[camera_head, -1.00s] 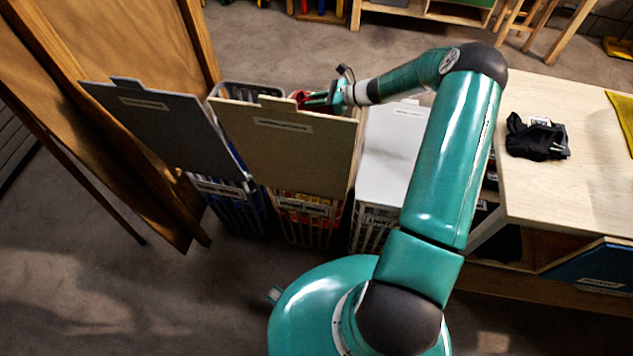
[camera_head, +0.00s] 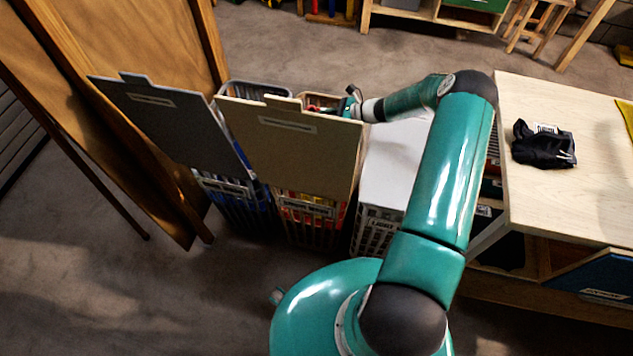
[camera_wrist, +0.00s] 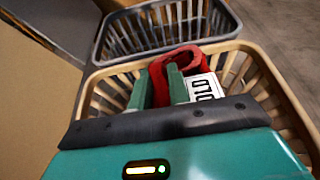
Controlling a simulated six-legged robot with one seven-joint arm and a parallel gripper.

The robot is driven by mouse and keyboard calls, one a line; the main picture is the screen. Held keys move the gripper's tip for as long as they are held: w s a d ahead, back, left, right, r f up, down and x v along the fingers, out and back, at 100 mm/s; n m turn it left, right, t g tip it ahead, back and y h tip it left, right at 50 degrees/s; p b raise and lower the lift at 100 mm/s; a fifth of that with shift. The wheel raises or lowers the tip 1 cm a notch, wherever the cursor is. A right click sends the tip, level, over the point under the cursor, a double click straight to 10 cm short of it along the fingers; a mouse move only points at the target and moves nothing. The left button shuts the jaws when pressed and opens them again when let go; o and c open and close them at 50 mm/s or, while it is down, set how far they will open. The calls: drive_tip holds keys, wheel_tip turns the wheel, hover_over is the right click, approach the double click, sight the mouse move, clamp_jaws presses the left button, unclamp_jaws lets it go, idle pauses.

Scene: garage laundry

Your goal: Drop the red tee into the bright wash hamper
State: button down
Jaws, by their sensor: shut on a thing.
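The red tee (camera_wrist: 180,62) is bunched, with a white tag partly reading "OLD". My gripper (camera_wrist: 160,88) is shut on it, with the tee at its green fingertips. In the wrist view the tee is over the mouth of a tan hamper (camera_wrist: 268,72); its lower part is hidden. In the head view this hamper (camera_head: 312,232) stands in the middle of the row, its tan lid (camera_head: 285,150) raised and bright cloth showing through its slats. Its label is too small to read. My gripper (camera_head: 345,106) is behind the lid's top right corner, partly hidden.
A grey hamper (camera_wrist: 170,22) with a raised dark lid (camera_head: 175,120) stands left of it. A hamper with a white lid (camera_head: 392,165) stands right, lid down. A pale table (camera_head: 560,195) holds a black garment (camera_head: 543,146). Wooden panels stand at left.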

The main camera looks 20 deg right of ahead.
drive_tip(key=c, duration=1.3)
unclamp_jaws()
drive_tip(key=shift+o, duration=0.2)
drive_tip(key=v, duration=1.3)
drive_tip(key=shift+s+d, duration=0.2)
drive_tip(key=shift+d, duration=0.1)
drive_tip(key=shift+r, duration=0.15)
drive_tip(key=shift+s, duration=0.1)
